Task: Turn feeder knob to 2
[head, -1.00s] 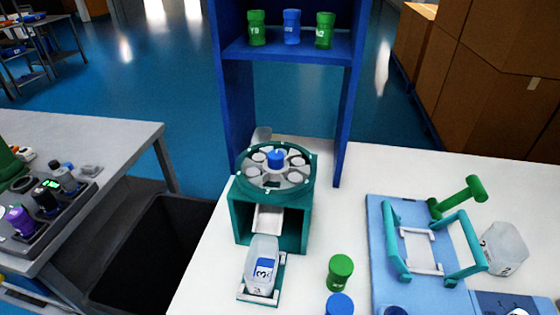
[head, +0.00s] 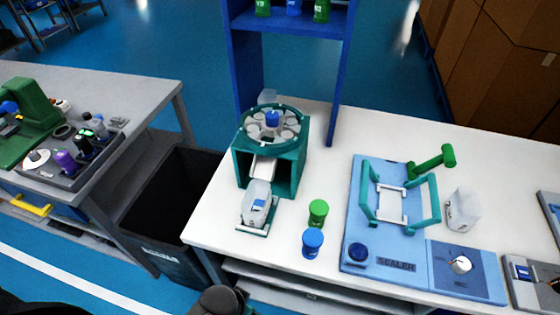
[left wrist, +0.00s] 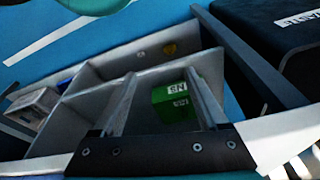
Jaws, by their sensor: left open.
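The teal feeder (head: 303,160) stands on the white table, with a round carousel (head: 272,127) of pale cups on top. A blue knob-like hub (head: 272,118) sits at the carousel's centre; I cannot read any number on it. A clear bottle with a blue label (head: 256,203) rests on the small tray in front of the feeder. My left gripper (left wrist: 165,88) is open in the left wrist view, with a green box (left wrist: 175,103) beyond and between its fingers. In that view the feeder does not show. My right gripper is not in view.
A blue sealer board (head: 362,235) with a teal frame and a white dial (head: 460,265) lies right of the feeder. A green jar (head: 318,213) and blue jar (head: 312,243) stand between. A black bin (head: 170,200) is left. A divided grey container (left wrist: 100,80) shows below my left gripper.

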